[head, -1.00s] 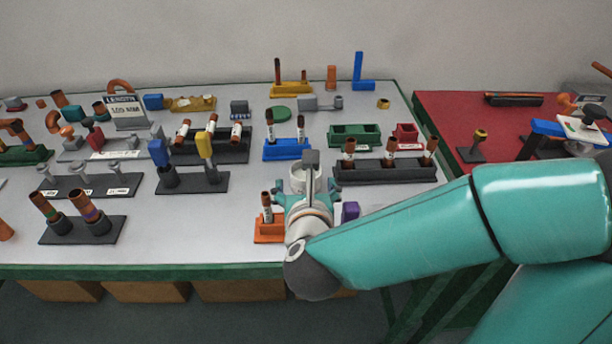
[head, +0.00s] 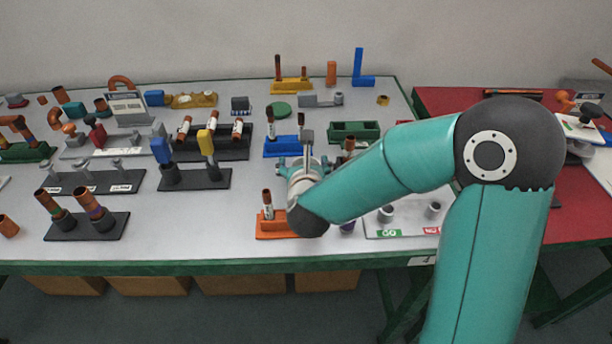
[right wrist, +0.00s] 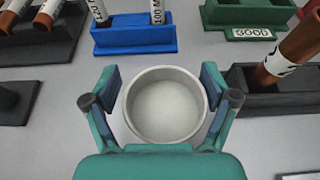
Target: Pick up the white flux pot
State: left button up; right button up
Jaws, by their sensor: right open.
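The white flux pot (right wrist: 165,105) is a round, open-topped white cup in the right wrist view. It stands upright on the grey table. My right gripper (right wrist: 162,92) is open, with one teal finger on each side of the pot. Narrow gaps seem to show between the fingers and the pot wall, so it is not gripped. In the head view my right gripper (head: 306,168) is over the middle of the table, and it and my wrist hide most or all of the pot. My left gripper is not in view.
A blue holder (right wrist: 135,35) with two tubes stands just behind the pot. A black rack (right wrist: 285,105) with a copper tube is close on the right. An orange holder (head: 272,229) with a tube stands in front, left of my wrist. A green tray (head: 354,130) is farther back.

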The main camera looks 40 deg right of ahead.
jog(key=c, duration=1.2)
jog(key=shift+r, duration=0.1)
